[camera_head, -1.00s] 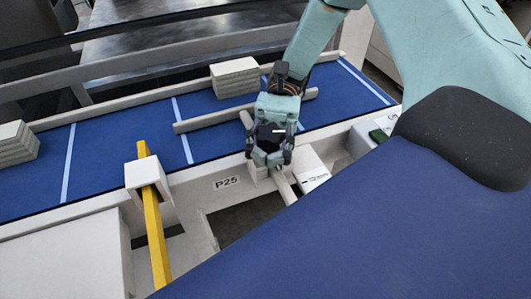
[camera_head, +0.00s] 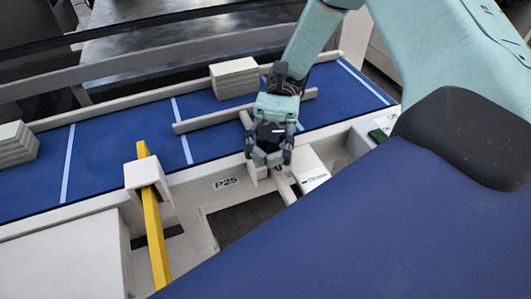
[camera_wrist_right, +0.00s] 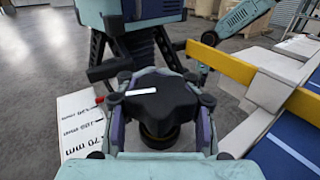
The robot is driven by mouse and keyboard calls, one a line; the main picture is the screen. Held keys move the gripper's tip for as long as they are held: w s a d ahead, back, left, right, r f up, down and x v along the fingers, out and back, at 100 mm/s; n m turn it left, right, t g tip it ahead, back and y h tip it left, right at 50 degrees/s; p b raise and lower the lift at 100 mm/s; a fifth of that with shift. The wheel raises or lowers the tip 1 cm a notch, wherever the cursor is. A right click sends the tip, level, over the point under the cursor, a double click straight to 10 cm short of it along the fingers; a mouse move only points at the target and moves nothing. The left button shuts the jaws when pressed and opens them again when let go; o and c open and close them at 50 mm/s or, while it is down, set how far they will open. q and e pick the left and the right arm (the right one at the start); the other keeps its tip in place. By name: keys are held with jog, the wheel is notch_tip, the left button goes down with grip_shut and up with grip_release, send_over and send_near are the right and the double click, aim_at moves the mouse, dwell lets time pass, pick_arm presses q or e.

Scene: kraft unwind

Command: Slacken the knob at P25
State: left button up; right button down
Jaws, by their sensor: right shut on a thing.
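The knob (camera_wrist_right: 160,104) is dark and lobed, with a white line on its top, in the right wrist view. My right gripper (camera_wrist_right: 161,110) is shut on it, with a finger on each side. In the head view, my right gripper (camera_head: 268,157) points down at the near edge of the blue belt, just right of the P25 label (camera_head: 226,182). The gripper hides most of the knob there. My left gripper is not in view.
The blue belt (camera_head: 110,160) runs behind, with grey stacks (camera_head: 234,78) and a pale bar (camera_head: 205,120) on it. A yellow bar (camera_head: 152,215) passes through a white block (camera_head: 147,174) to the left. A white printed block (camera_head: 311,175) stands close right of the gripper.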

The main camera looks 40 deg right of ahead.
aim_at(274, 125)
jog(key=shift+f, duration=0.15)
jog(key=c, duration=1.4)
grip_release()
jog(key=o, duration=0.4)
jog(key=shift+w+d, duration=0.15)
jog(key=shift+w, duration=0.05)
jog(key=shift+o, duration=0.7)
jog(key=shift+s, duration=0.1)
jog(key=shift+v, duration=3.55)
